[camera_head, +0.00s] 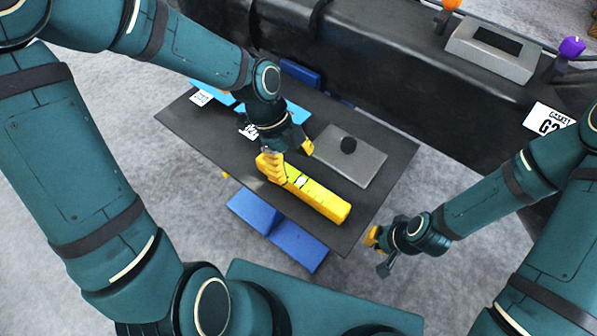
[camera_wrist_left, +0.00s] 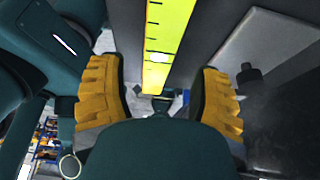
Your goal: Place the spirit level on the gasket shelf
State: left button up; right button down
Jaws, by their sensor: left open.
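The spirit level (camera_head: 327,203) is a yellow bar with a pale vial, lying on the dark table. My left gripper (camera_head: 288,157) is open at its far-left end. In the left wrist view the level (camera_wrist_left: 167,35) runs between the two yellow fingers of my left gripper (camera_wrist_left: 160,95), with a gap on each side. My right gripper (camera_head: 378,246) hangs apart, off the table's right side; its opening is unclear.
A grey plate with a black knob (camera_head: 348,165) lies beside the level on the table (camera_head: 395,150). Blue pieces (camera_head: 215,88) and white labels are at the table's far left. A grey block (camera_head: 490,50) and orange and purple knobs (camera_head: 571,46) occupy the ledge.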

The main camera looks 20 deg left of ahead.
pick_arm(q)
jog(key=p+v, duration=0.1)
jog(key=v, duration=0.5)
dwell(0.5)
